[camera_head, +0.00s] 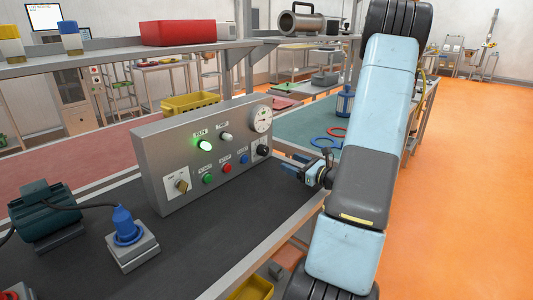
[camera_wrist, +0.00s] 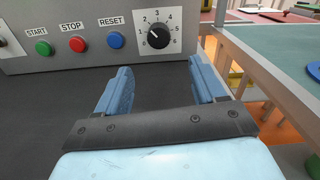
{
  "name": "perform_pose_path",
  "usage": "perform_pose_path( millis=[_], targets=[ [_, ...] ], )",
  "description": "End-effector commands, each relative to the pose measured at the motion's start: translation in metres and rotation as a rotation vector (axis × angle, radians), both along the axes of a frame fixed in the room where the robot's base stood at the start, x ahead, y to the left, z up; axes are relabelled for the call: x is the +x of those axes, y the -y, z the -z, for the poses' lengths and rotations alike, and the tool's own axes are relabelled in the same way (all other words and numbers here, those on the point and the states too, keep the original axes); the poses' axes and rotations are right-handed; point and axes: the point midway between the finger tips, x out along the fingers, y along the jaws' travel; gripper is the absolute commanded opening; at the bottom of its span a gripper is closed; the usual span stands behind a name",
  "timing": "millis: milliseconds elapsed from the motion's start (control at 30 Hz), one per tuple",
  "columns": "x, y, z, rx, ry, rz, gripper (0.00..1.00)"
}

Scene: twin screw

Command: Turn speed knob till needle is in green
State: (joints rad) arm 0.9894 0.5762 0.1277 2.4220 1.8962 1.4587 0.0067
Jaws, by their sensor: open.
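In the head view the knob (camera_head: 263,150) is at the panel's right end, below a round white gauge (camera_head: 261,119). The gauge's needle and any green zone are too small to read. My gripper (camera_wrist: 165,80) is open and empty, its two blue fingers apart, short of the knob and lower in the picture. In the head view it is right of the panel.
Green (camera_wrist: 43,48), red (camera_wrist: 77,44) and blue (camera_wrist: 116,40) buttons sit left of the knob. A green lamp (camera_head: 204,145) is lit. A motor (camera_head: 45,212) and blue plug (camera_head: 124,222) stand left on the dark bench. The bench before the panel is clear.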

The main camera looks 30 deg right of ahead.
Motion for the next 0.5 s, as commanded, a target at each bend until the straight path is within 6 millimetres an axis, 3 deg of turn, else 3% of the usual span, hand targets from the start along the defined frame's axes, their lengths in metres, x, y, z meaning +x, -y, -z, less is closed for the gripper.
perform_pose_path(
  millis=[500],
  targets=[
    [0.082, -0.030, 0.000, -0.001, 0.000, -0.001, 0.69]
  ],
)
